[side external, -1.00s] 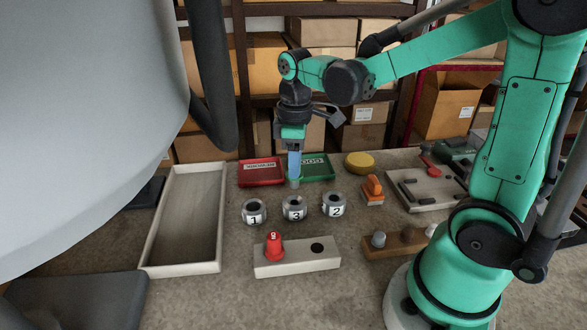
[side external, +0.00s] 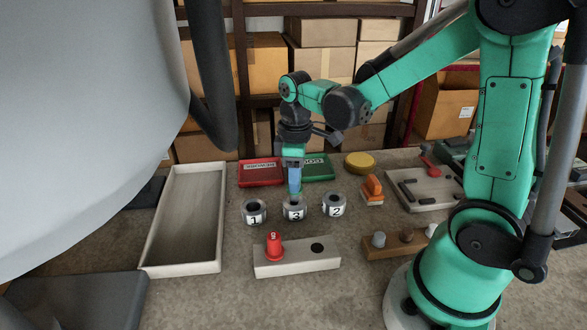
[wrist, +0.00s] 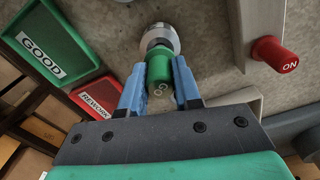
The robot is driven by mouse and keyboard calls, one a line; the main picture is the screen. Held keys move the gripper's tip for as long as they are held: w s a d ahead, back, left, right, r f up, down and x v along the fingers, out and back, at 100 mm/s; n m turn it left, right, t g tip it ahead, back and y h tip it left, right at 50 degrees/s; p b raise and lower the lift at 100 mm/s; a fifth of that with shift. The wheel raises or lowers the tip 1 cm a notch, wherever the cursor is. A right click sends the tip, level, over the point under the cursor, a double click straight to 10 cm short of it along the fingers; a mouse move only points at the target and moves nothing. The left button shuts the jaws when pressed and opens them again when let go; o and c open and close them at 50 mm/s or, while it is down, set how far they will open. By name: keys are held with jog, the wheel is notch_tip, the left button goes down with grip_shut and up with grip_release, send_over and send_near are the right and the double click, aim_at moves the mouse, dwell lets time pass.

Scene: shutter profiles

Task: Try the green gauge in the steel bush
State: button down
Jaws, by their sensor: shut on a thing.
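My gripper (side external: 294,193) points down over the steel bush numbered 3 (side external: 294,213), the middle one of three. In the wrist view its blue fingers (wrist: 160,88) are shut on the green gauge (wrist: 159,68), whose lettered end faces the camera. The gauge's far end lines up with the steel bush (wrist: 158,38) and overlaps it there. I cannot tell how far, if at all, it is inside the bore. In the side view the fingers mostly hide the gauge. Bush 1 (side external: 254,213) stands to the left and bush 2 (side external: 334,206) to the right.
A pale block (side external: 297,262) in front holds a red gauge (side external: 274,247) beside an empty dark hole. The red REWORK tray (side external: 261,172) and green GOOD tray (side external: 319,169) lie behind. A long empty pale tray (side external: 187,215) is at left.

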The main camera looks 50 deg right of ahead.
jog(key=shift+f, duration=0.35)
dwell(0.6)
jog(key=shift+r, duration=0.15)
jog(key=shift+r, duration=3.35)
